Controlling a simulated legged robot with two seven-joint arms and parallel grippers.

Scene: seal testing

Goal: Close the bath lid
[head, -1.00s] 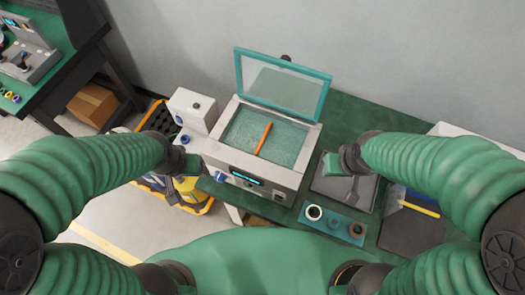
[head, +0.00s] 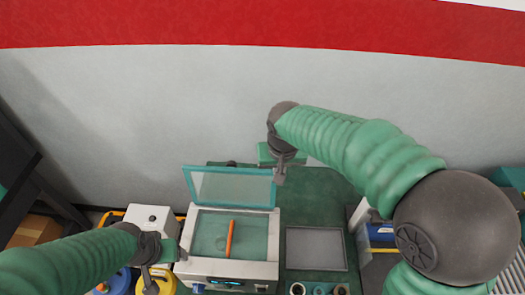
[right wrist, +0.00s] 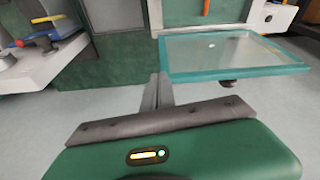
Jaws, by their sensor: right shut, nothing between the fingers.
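The bath (head: 180,268) is a pale box with water and an orange stick (head: 229,238) inside. Its clear lid (head: 229,187) with a teal frame stands open, tilted up at the back. My right gripper (head: 280,178) is shut and empty, just beyond the lid's right edge. In the right wrist view the shut fingers (right wrist: 160,88) are beside the lid (right wrist: 235,56), close to its edge; I see no clear contact. My left gripper (head: 150,285) hangs low by the bath's left front; its finger opening is unclear.
A white box with a knob (head: 150,217) stands left of the bath. A grey tray (head: 316,250) lies to its right, with small rings (head: 320,289) in front. The wall (head: 150,110) is behind the bench.

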